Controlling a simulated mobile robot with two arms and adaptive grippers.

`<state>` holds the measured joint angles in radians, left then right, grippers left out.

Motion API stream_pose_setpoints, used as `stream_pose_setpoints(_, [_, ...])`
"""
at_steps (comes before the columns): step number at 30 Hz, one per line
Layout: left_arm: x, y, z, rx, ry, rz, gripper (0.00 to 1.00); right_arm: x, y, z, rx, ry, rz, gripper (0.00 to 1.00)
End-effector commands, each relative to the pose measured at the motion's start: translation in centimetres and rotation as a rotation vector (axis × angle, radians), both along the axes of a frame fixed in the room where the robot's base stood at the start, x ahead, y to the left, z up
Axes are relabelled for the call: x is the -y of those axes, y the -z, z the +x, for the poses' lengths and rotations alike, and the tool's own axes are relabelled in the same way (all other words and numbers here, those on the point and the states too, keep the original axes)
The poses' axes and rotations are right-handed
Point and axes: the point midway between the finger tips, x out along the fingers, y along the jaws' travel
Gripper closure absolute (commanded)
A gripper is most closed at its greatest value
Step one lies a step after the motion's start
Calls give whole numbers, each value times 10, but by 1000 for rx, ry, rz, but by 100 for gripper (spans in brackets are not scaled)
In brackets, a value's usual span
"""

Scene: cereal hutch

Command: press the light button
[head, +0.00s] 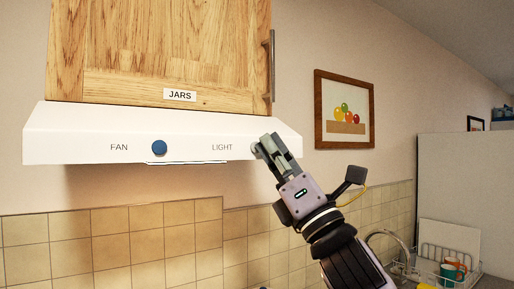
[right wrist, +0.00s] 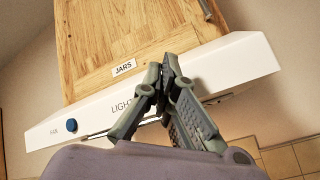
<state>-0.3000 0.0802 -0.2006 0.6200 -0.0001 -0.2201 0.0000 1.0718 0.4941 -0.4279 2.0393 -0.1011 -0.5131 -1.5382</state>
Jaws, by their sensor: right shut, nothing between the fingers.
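A white range hood (head: 90,133) carries the printed words FAN and LIGHT on its front face. A round blue knob (head: 159,148) sits beside the FAN label; it also shows in the right wrist view (right wrist: 71,125). The LIGHT label (head: 222,147) is visible, but no button shows beside it; my right gripper covers the area just right of the label. My right gripper (head: 264,146) is shut and empty, its fingertips at the hood's front face. I cannot tell whether they touch it. In the right wrist view the closed fingertips (right wrist: 166,68) overlap the hood. My left gripper is not in view.
A wooden cabinet (head: 170,50) labelled JARS, with a metal handle (head: 272,65), is above the hood. A framed fruit picture (head: 344,109) hangs to the right. A dish rack (head: 447,264) with cups stands at lower right. Tiled wall (head: 110,245) lies below the hood.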

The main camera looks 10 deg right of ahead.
Motion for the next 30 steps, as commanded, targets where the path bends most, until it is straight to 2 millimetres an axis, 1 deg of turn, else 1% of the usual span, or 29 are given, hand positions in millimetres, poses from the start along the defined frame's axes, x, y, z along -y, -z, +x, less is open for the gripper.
stream_pose_setpoints(14, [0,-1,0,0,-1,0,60,-1,0,2,0,0,0,100])
stream_pose_setpoints(23, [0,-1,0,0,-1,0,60,3,0,-8,1,0,-1,100])
stream_pose_setpoints(30, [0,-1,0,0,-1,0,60,3,0,-8,0,0,0,100])
